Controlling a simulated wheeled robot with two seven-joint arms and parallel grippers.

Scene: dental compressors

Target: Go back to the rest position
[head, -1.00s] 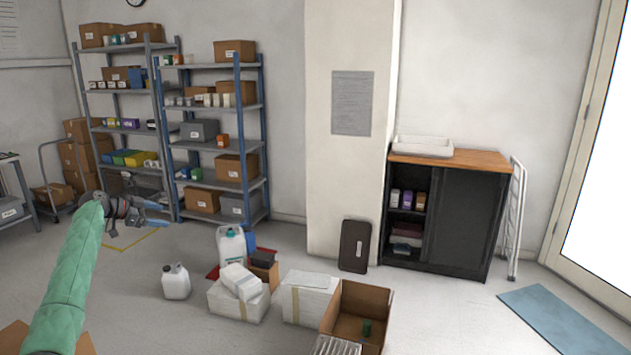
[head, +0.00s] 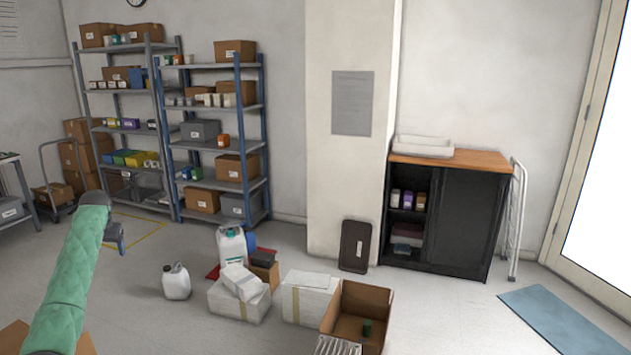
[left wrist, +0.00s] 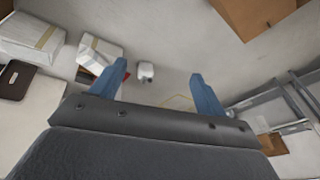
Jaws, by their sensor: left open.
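My left arm, in a green sleeve, comes in from the lower left in the head view. My left gripper (head: 121,238) is at its end, seen mostly end-on, above the floor in front of the shelves. In the left wrist view its two blue fingers (left wrist: 160,88) are spread wide with nothing between them but floor and a white jug farther off. My right gripper is not in view.
White jugs (head: 176,282) and white boxes (head: 238,302) stand on the floor at the centre. An open cardboard box (head: 372,300) is right of them. Shelves (head: 215,190) line the back wall beside a black cabinet (head: 462,222). Floor around the left gripper looks clear.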

